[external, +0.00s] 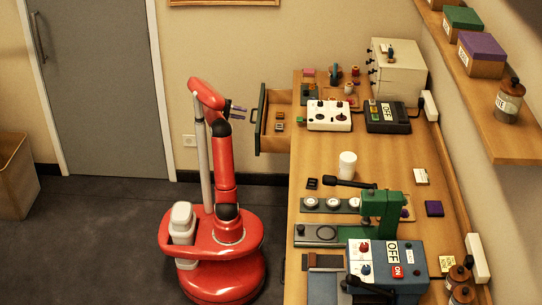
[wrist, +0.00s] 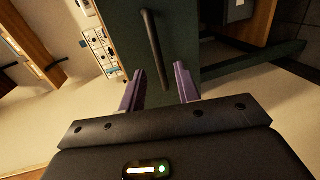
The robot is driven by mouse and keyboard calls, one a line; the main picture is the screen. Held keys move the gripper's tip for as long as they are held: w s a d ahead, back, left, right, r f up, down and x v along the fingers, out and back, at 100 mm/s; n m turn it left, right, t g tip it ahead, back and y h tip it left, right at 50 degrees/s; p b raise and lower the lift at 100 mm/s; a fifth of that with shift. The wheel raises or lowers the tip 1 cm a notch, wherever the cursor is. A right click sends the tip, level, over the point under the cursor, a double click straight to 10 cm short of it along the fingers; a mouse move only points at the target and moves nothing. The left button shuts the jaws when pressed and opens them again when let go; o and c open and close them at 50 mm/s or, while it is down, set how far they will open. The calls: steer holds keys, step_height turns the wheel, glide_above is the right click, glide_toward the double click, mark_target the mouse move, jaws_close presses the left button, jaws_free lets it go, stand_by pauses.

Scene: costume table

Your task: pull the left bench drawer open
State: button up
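The bench drawer (external: 271,145) stands pulled out from the bench's far left side, its green front (external: 262,105) facing my arm. Its open top shows small items inside. In the wrist view the dark green drawer front (wrist: 185,40) fills the upper middle, with a black bar handle (wrist: 153,45) on it. My gripper (external: 240,109) is just left of the drawer front. In the wrist view its two purple fingers (wrist: 159,78) are apart, and the handle's lower end shows between them in the picture. No finger visibly touches the handle.
The floor left of the drawer is clear. A grey door (external: 98,80) is behind.

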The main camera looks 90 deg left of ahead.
step_height(320, 180, up, 7)
steer(key=s+p, duration=0.1)
steer(key=shift+s+r, duration=0.2)
steer(key=shift+s, duration=0.05)
steer(key=w+r+g+p, duration=0.2)
steer(key=w+g+p, duration=0.3)
steer(key=g, duration=0.8)
steer(key=b+x, duration=0.2)
steer(key=x, duration=0.6)
steer(key=shift+a, duration=0.15)
steer(key=shift+c, duration=0.2)
jaws_close()
